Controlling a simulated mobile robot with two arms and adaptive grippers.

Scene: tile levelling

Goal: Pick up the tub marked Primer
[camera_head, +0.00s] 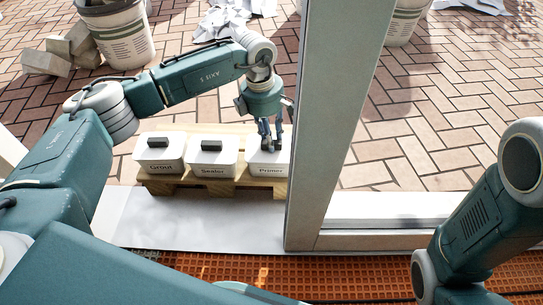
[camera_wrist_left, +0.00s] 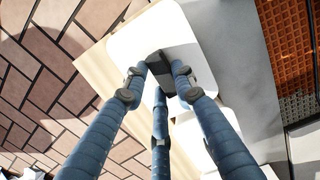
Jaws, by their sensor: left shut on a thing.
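The white tub marked Primer (camera_head: 268,163) stands at the right end of a row on a small wooden pallet (camera_head: 160,189), close to the white frame post. My left gripper (camera_head: 271,147) is over it with its fingers pointing down, shut on the dark handle of its lid. In the left wrist view the fingers of the left gripper (camera_wrist_left: 157,78) close around the dark handle (camera_wrist_left: 160,70) on the white lid (camera_wrist_left: 150,35). The tub appears to rest on the pallet. My right gripper is not in view; only part of the right arm shows.
Tubs marked Sealer (camera_head: 212,158) and Grout (camera_head: 160,155) stand left of the Primer tub. A white post (camera_head: 335,110) rises just right of it. A bucket (camera_head: 117,35) and stone blocks (camera_head: 62,52) are at the back left. Brick paving right of the post is mostly clear.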

